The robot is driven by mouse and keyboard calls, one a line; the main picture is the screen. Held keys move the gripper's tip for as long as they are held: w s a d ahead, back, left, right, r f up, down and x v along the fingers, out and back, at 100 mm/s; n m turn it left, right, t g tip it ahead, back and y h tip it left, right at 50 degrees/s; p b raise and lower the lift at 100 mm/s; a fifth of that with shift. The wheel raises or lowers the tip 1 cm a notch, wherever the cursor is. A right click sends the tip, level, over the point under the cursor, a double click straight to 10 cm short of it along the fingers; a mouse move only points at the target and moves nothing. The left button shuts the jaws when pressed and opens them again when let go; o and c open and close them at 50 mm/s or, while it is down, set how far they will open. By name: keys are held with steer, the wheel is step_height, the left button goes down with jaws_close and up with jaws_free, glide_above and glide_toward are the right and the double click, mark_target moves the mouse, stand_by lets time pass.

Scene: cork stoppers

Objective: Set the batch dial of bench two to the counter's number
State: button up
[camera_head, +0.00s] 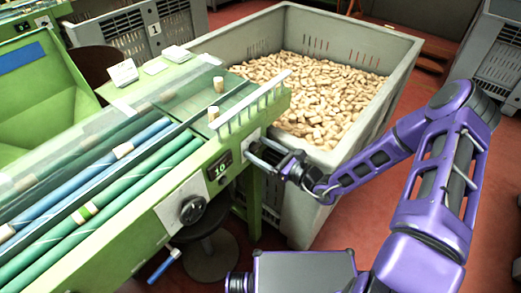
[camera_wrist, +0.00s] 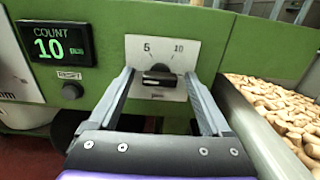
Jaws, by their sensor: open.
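The batch dial (camera_wrist: 158,76) is a black knob on a pale plate with the marks 5 at upper left and 10 at upper right. Its grip bar looks about level; I cannot tell which mark it points to. The counter (camera_wrist: 54,44) left of it reads COUNT 10 in green; it also shows in the head view (camera_head: 219,167). My gripper (camera_wrist: 160,73) is open, its fingers to the left and right of the knob with gaps visible. In the head view my gripper (camera_head: 262,152) is at the bench's right end and hides the dial.
A grey crate (camera_head: 388,105) full of corks stands close behind and right of my gripper. A reset button (camera_wrist: 72,91) sits under the counter. A black knob (camera_head: 192,209) is on the bench front further left. A stool (camera_head: 210,255) stands below.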

jaws_close()
steer(key=shift+r+m+p, duration=0.1)
steer(key=shift+m+p, duration=0.2)
steer(key=shift+p, duration=0.05)
steer(key=m+p, duration=0.3)
steer(key=shift+r+m, duration=0.1)
steer(key=shift+m, duration=0.3)
steer(key=m+p, duration=0.1)
steer(key=m, duration=0.2)
steer(key=shift+d+p, duration=0.1)
steer(key=shift+p, duration=0.3)
steer(key=m+p, duration=0.1)
steer(key=m, duration=0.5)
steer(key=m+p, duration=0.1)
steer(key=m, duration=0.3)
steer(key=shift+f+m+p, duration=0.25)
steer(key=shift+m+p, duration=0.05)
steer(key=shift+p, duration=0.05)
steer(key=m, duration=0.5)
steer(key=shift+m, duration=0.3)
